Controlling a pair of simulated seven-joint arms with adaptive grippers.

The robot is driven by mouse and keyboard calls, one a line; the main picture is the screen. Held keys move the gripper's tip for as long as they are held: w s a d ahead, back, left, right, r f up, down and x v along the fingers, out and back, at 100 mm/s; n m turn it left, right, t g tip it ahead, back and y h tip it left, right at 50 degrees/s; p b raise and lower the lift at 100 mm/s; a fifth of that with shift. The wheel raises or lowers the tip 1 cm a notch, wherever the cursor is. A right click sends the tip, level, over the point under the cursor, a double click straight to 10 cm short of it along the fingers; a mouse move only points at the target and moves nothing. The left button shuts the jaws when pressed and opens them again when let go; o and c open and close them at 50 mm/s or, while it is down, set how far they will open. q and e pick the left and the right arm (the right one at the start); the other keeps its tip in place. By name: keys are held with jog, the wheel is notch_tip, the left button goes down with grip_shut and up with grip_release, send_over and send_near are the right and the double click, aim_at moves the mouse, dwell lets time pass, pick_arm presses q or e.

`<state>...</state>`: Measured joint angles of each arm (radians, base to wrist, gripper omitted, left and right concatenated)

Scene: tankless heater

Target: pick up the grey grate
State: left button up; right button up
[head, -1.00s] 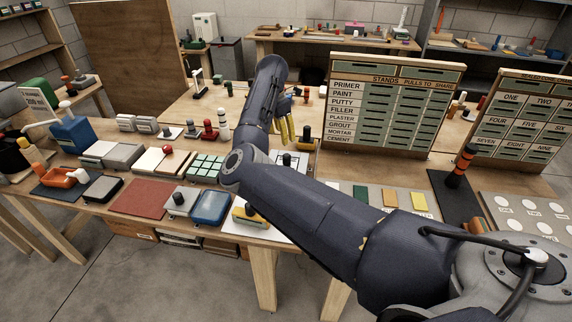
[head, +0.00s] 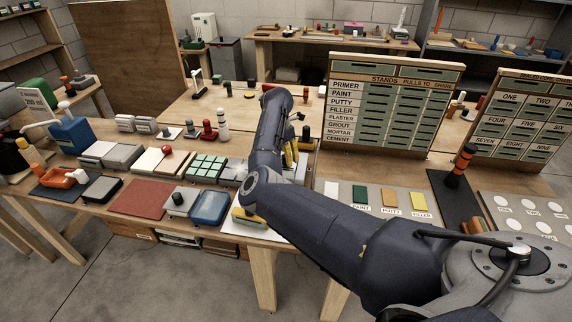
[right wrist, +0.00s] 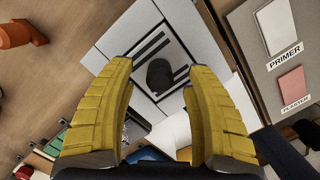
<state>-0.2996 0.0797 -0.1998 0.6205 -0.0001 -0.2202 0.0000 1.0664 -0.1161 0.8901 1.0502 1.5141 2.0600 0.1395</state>
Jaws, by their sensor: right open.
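The grey grate (right wrist: 139,62) shows in the right wrist view as a light grey plate with dark slots and a round black knob (right wrist: 160,76) near its middle. My right gripper (right wrist: 155,70) is open over it. Its two yellow fingers lie on either side of the knob in the picture, and I see nothing held. Whether the fingertips are level with the knob I cannot tell. In the head view my right gripper (head: 291,154) points down at the bench behind my forearm, which hides most of the grate. My left gripper is not in view.
Left of the arm are a tray of green tiles (head: 206,167) and a blue tray (head: 210,207). To the right lies a board with colour swatches (head: 389,198). Behind it stands an upright labelled rack (head: 391,105). A striped black and orange post (head: 462,163) stands farther right.

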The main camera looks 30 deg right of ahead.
jog(key=shift+f, duration=0.45)
grip_shut()
